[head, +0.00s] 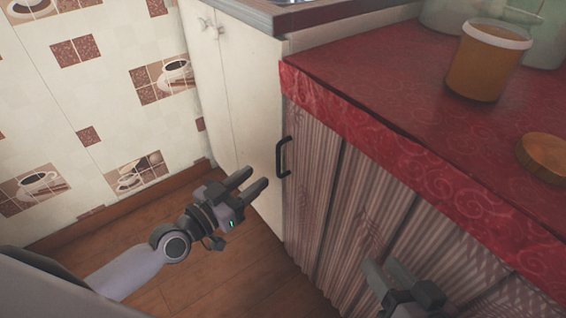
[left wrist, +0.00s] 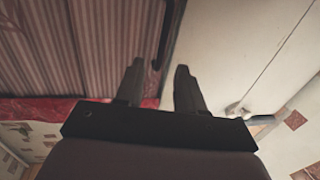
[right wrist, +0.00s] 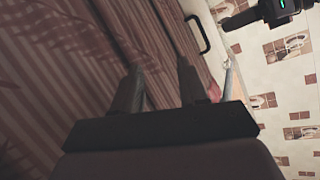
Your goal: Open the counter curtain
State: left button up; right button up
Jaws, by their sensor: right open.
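The striped, pleated counter curtain (head: 318,190) hangs closed below the red oilcloth counter edge. It fills the left side of the left wrist view (left wrist: 60,45) and much of the right wrist view (right wrist: 75,60). A black handle (head: 280,158) stands near the curtain's left edge, beside the white cabinet. It also shows in the right wrist view (right wrist: 202,33). My left gripper (head: 259,182) is open and empty, just left of the handle and apart from the curtain. My right gripper (head: 384,268) is open and empty, in front of the curtain farther right.
The red counter top (head: 390,75) carries an orange tub (head: 487,65), a round wooden lid (head: 543,155) and pale green containers. A white cabinet (head: 240,100) stands left of the curtain. Wooden floor (head: 225,270) is free below; a tiled wall (head: 100,100) is at left.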

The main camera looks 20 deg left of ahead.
pick_arm(q)
jog(key=x, duration=0.7)
jog(key=shift+w+b, duration=0.3)
jog(key=shift+b, duration=0.15)
jog(key=shift+c, duration=0.3)
grip_shut()
